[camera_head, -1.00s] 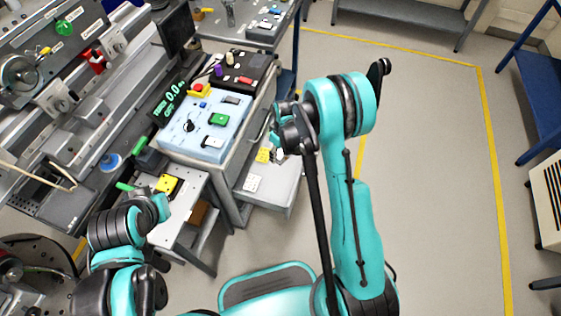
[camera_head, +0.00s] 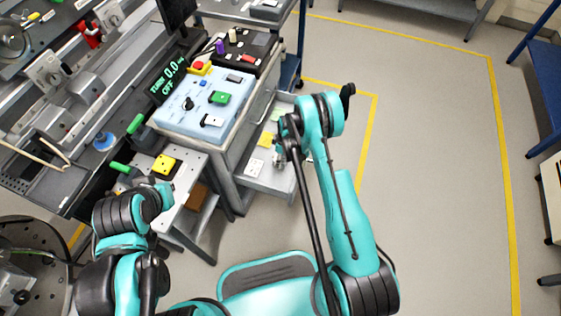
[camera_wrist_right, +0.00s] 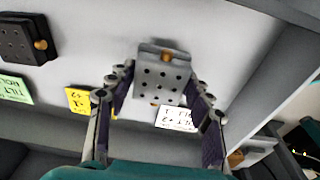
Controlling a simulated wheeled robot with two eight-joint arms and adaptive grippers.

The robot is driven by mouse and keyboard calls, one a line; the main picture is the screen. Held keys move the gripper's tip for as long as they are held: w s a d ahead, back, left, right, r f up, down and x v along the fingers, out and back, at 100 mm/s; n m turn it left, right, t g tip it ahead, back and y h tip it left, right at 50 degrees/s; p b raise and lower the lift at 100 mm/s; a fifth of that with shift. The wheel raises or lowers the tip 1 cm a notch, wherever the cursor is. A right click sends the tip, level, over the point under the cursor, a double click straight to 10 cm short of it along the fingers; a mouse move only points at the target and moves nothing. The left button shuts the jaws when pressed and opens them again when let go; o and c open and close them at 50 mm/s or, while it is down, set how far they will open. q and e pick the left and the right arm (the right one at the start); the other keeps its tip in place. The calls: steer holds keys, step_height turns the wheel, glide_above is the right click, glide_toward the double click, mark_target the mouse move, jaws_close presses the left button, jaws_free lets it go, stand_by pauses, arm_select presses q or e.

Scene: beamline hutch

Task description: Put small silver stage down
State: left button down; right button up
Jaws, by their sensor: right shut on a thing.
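The small silver stage (camera_wrist_right: 162,78), a grey block with several dark holes and a brass knob, is between the fingers of my right gripper (camera_wrist_right: 160,88) in the right wrist view. The gripper is shut on it. The stage is over the pale tray (camera_wrist_right: 95,45), beside a white label (camera_wrist_right: 177,118); I cannot tell whether it touches the tray. In the head view my right gripper (camera_head: 282,155) is over the tray's right side, and the arm hides most of the stage. My left gripper (camera_head: 160,190) is by the small side table, its fingers unclear.
A dark stage with a brass knob (camera_wrist_right: 25,40) lies on the tray, with a green label (camera_wrist_right: 14,88) and a yellow label (camera_wrist_right: 78,98) nearby. A blue control box (camera_head: 205,105) stands on the cabinet above the tray. Open floor (camera_head: 430,170) lies to the right.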

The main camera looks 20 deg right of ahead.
step_height(320, 180, down, 2)
steer(key=shift+f+b, duration=0.25)
steer(key=shift+b, duration=0.1)
steer(key=shift+r, duration=0.1)
steer(key=o, duration=1.4)
